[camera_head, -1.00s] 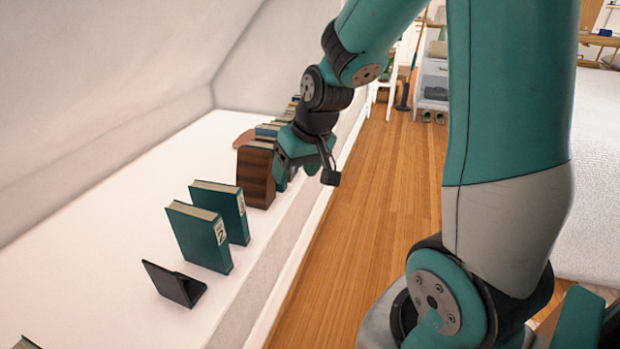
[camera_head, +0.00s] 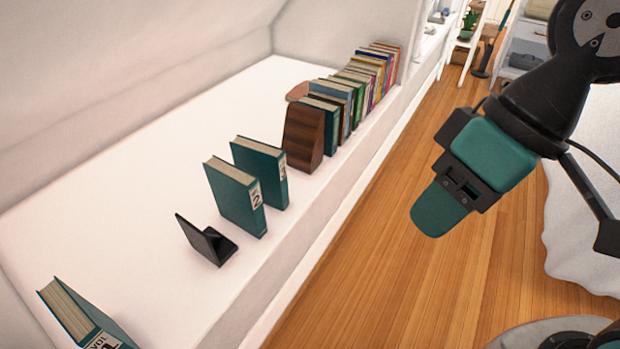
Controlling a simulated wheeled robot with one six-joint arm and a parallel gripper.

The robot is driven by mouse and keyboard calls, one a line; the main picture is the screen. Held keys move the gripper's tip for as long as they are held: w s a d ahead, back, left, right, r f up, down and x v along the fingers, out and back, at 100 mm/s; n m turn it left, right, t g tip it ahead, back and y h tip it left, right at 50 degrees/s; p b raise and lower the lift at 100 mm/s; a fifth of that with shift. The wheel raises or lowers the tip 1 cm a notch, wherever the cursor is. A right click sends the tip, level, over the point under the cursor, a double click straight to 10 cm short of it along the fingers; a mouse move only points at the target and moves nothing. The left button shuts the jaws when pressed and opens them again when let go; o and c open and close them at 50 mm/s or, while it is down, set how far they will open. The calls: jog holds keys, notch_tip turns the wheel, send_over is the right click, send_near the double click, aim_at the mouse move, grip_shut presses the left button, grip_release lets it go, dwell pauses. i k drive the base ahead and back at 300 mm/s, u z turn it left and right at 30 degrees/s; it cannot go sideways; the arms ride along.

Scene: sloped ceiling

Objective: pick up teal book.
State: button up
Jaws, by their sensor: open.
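Two teal books stand upright on the white ledge: a front one (camera_head: 236,202) with a "2" on its spine label, and one (camera_head: 260,173) just behind it. Another teal book (camera_head: 78,315) is at the bottom left, partly cut off by the frame, with "VOL" on its label. My gripper (camera_head: 440,209) is open and empty over the wooden floor, to the right of the ledge and apart from all the books. Its teal fingers overlap in this view, so the gap between them is hidden.
A black bookend (camera_head: 207,241) stands in front of the two upright books. A brown wooden bookend (camera_head: 303,138) and a row of several mixed books (camera_head: 357,87) stand behind them. The sloped wall bounds the ledge's left. Bare ledge lies between the bottom-left book and black bookend.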

aim_at(236, 192)
jog(key=z, duration=0.95)
jog(key=i, duration=1.3)
jog(key=u, duration=3.8)
